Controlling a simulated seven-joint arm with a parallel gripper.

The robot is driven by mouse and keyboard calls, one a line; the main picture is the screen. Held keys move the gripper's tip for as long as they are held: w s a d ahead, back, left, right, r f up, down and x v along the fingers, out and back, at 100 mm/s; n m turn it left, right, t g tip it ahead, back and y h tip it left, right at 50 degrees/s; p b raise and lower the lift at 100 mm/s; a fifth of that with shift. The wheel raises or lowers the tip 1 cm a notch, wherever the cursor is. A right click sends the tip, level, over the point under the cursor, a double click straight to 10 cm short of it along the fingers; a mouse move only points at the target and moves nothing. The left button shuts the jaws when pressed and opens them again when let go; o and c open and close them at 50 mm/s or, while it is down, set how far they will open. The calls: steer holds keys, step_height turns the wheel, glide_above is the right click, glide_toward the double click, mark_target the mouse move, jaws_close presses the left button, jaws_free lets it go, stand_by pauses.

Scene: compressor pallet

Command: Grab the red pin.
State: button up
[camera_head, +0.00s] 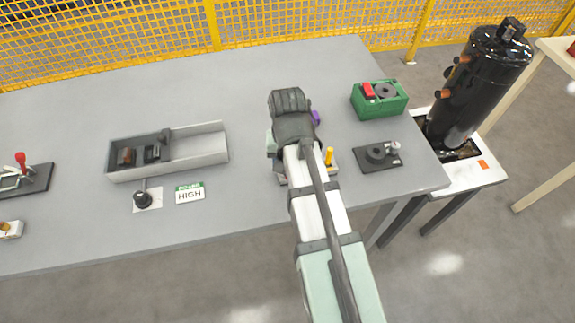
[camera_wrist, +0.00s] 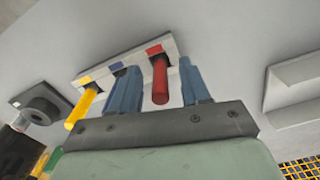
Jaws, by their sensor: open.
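The red pin (camera_wrist: 160,80) stands in a light holder (camera_wrist: 120,65) in the wrist view, beside a red mark. My gripper (camera_wrist: 158,88) is open, with one blue finger on each side of the red pin. The left finger is between the yellow pin (camera_wrist: 85,105) and the red pin. I cannot tell whether either finger touches the red pin. In the head view my arm hides the red pin and most of the holder; the yellow pin (camera_head: 329,156) shows just right of my arm.
On the grey table (camera_head: 240,100), a grey tray (camera_head: 215,155) with dark parts and a "HIGH" card (camera_head: 190,193) lie to the left. A green box (camera_head: 380,100) and a dark plate (camera_head: 365,160) with a round part are to the right. A purple thing (camera_head: 315,117) shows behind my wrist.

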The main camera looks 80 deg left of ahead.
steer(key=shift+f, duration=0.4)
steer(key=shift+c, duration=0.2)
jaws_close()
